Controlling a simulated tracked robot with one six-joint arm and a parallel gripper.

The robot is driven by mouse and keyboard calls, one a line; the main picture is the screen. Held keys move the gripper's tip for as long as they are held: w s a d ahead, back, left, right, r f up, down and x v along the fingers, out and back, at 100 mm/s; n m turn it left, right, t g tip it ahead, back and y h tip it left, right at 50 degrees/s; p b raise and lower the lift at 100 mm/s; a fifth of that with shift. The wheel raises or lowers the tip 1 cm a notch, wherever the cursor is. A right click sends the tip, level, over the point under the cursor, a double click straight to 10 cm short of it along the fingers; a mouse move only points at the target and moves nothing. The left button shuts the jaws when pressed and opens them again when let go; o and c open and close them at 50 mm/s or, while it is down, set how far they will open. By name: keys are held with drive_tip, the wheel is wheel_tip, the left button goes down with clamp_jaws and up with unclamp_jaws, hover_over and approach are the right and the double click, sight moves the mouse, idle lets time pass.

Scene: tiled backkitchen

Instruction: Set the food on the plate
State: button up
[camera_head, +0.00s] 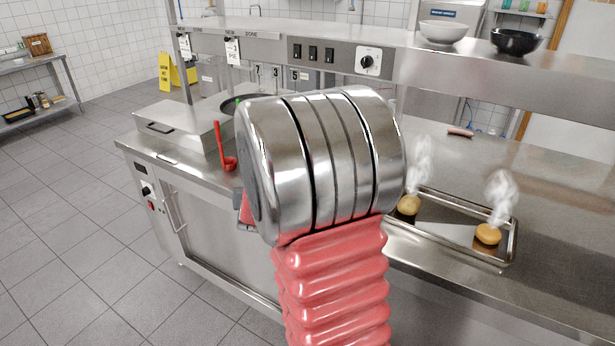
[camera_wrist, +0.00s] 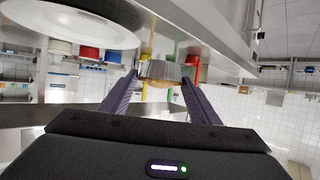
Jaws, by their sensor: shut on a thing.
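My gripper (camera_wrist: 160,82) is shut on a round, flat, tan-brown piece of food (camera_wrist: 160,70), held between the two fingertips in the wrist view. A white round plate (camera_wrist: 75,22) shows at the upper left of the wrist view, apart from the food. In the head view my arm fills the middle and hides my gripper, the held food and the plate.
A sausage-like piece (camera_head: 460,132) lies on the steel counter (camera_head: 560,185). A white bowl (camera_head: 443,32) and a black bowl (camera_head: 515,42) stand on the overhead shelf. A red ladle (camera_head: 228,160) is by a lidded unit (camera_head: 180,125).

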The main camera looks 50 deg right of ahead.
drive_tip(key=w+a+f+n+t+y, duration=0.1)
drive_tip(key=a+n+y, duration=0.3)
drive_tip(key=a, duration=1.2)
drive_tip(key=w+a+f+n+t+y, duration=0.2)
drive_tip(key=w+a+n+y, duration=0.1)
drive_tip(key=a, duration=1.3)
drive_tip(key=shift+w+f+n+y, duration=0.25)
drive_tip(key=shift+w+n+y, duration=0.15)
drive_tip(key=shift+w+y, duration=0.3)
drive_tip(key=shift+s, duration=0.2)
